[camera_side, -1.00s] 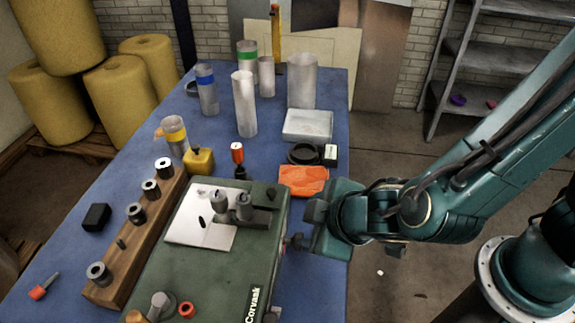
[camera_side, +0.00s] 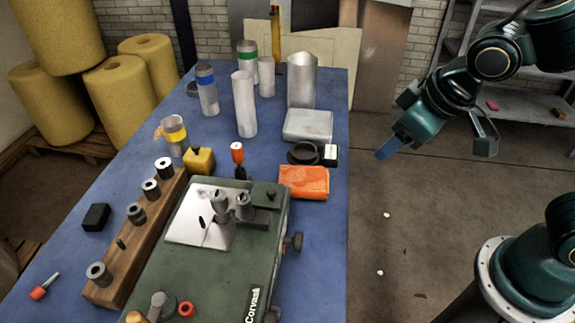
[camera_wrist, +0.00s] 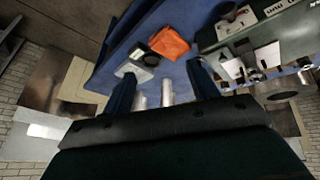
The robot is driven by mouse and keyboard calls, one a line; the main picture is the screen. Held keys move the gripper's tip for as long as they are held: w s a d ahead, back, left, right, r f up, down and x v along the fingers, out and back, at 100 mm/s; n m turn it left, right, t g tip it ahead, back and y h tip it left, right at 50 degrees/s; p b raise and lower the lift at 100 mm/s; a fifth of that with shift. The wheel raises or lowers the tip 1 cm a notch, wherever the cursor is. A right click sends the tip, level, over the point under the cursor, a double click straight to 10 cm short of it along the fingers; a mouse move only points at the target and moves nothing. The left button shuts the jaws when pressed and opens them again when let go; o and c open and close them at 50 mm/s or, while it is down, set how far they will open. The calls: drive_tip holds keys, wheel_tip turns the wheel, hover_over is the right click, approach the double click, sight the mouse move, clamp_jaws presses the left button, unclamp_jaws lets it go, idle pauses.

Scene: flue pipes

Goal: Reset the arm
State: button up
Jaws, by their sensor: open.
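My gripper (camera_side: 437,148) hangs in the air off the right side of the blue table (camera_side: 322,236) in the side view, above the floor. Its jaws are spread wide with nothing between them. In the wrist view its two dark blue fingers (camera_wrist: 162,85) stand apart, with the table, the orange cloth (camera_wrist: 169,44) and the green machine (camera_wrist: 238,38) seen tilted beyond them. My gripper touches nothing.
The green machine (camera_side: 225,270) stands at the table's front, beside a wooden block (camera_side: 110,288) with several metal rings. Several pipes, including a tall pale one (camera_side: 244,105), stand farther back. Metal shelves (camera_side: 525,105) are behind my arm. The floor right of the table is mostly clear.

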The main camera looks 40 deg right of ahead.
drive_tip(key=s+d+r+m, duration=0.2)
drive_tip(key=s+d+r, duration=0.4)
drive_tip(key=s+d, duration=0.2)
drive_tip(key=shift+s+r+m, duration=0.2)
drive_tip(key=shift+s+m, duration=0.1)
drive_tip(key=shift+s, duration=0.9)
